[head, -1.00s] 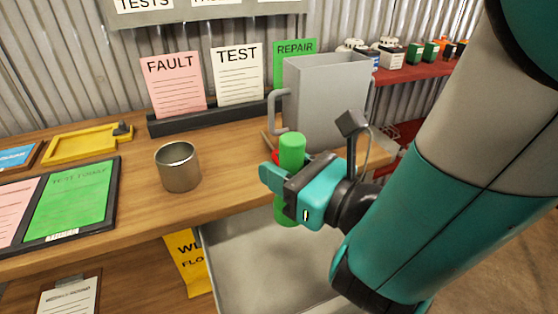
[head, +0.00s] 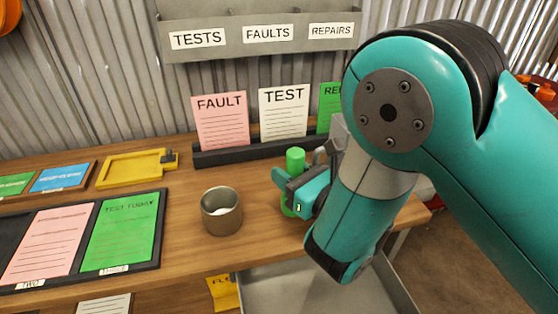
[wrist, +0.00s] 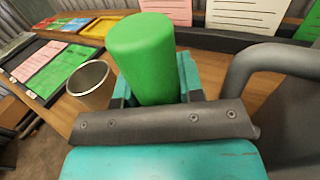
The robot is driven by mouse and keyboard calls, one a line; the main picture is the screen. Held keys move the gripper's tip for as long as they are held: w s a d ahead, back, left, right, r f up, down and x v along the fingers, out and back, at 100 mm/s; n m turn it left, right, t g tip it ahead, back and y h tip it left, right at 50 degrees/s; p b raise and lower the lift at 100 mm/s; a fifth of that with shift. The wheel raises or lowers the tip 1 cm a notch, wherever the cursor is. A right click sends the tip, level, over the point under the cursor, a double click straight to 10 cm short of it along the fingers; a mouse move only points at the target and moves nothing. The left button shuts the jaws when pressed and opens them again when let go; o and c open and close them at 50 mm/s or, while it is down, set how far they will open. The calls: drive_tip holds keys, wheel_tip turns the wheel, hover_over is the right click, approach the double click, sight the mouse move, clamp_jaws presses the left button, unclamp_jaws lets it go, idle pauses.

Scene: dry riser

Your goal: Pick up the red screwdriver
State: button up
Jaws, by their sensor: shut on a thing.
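My gripper (head: 290,190) is shut on a green cylinder (head: 295,160), which stands upright between the fingers. In the wrist view the green cylinder (wrist: 145,55) fills the space between the teal fingers (wrist: 155,85). My gripper is at the bench's front edge, right of a metal cup (head: 221,211). I cannot make out a red screwdriver in either current view. My arm hides the area right of the gripper.
The wooden bench (head: 150,200) carries a black tray with cards (head: 165,235) and a yellow tray (head: 115,172). A grey jug (wrist: 295,115) stands close on the gripper's right. A card rack (head: 240,152) is behind. An open grey drawer (head: 290,285) is below.

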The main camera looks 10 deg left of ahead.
drive_tip(key=shift+w+a, duration=0.25)
drive_tip(key=shift+w, duration=0.5)
drive_tip(key=shift+w+d+f+b, duration=0.1)
drive_tip(key=shift+d+f+b, duration=0.05)
drive_tip(key=shift+f+b, duration=0.7)
drive_tip(key=shift+d+r, duration=0.1)
drive_tip(key=shift+d, duration=0.15)
drive_tip(key=shift+s+a, duration=0.2)
drive_tip(key=shift+a, duration=0.1)
drive_tip(key=o, duration=0.7)
